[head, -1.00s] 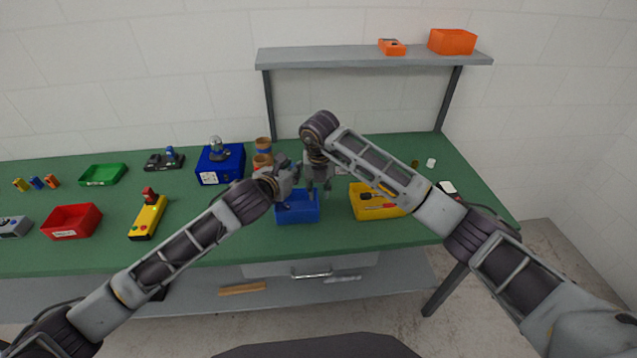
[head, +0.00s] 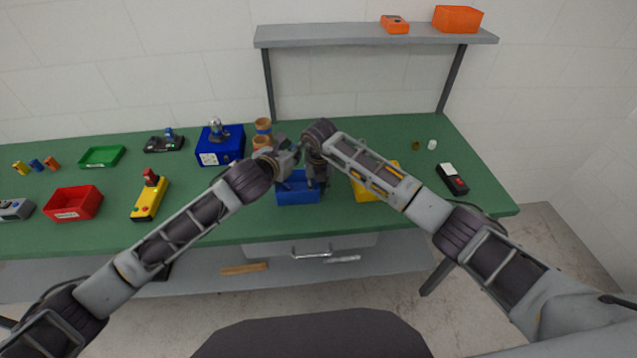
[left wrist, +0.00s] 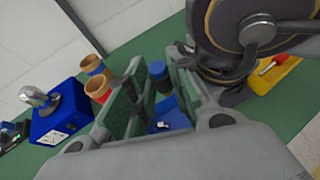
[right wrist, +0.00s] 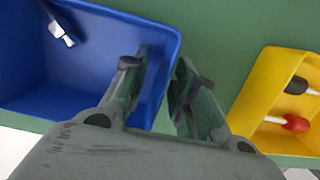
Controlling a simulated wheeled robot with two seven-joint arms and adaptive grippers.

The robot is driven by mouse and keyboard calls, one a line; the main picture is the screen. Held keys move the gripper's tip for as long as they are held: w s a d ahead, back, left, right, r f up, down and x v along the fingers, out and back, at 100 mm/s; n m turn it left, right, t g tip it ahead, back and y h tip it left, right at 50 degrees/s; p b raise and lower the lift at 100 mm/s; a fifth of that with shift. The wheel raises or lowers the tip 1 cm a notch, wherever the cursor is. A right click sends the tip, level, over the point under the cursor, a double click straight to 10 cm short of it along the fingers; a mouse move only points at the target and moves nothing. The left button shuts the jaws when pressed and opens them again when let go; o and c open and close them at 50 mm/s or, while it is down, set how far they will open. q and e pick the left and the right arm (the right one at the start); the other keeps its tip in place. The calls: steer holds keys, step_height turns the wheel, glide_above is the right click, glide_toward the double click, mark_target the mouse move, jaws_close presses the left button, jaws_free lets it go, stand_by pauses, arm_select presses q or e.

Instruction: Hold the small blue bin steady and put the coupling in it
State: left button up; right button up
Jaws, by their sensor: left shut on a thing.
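The small blue bin (head: 297,193) stands near the front of the green table, below both grippers. It fills the left of the right wrist view (right wrist: 20,75). My left gripper (head: 293,157) is above its back left side, shut on a blue-topped cylinder (left wrist: 158,72) that I take for the coupling. My right gripper (head: 318,180) is at the bin's right side. In the right wrist view its fingers (right wrist: 157,70) stand apart at the right wall, one over the bin's inside, with nothing seen held.
A small silver and dark piece (right wrist: 62,34) shows in the bin. The yellow bin (head: 363,190), holding tools, is close on the right, partly behind my right arm. Orange cups (head: 262,127) and a larger blue box (head: 220,150) are behind left. A black device (head: 452,179) lies far right.

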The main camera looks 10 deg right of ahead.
steer(key=shift+c, duration=0.2)
jaws_close()
arm_select(q)
steer(key=shift+f, duration=0.1)
steer(key=shift+f, duration=5.7)
steer(key=o, duration=1)
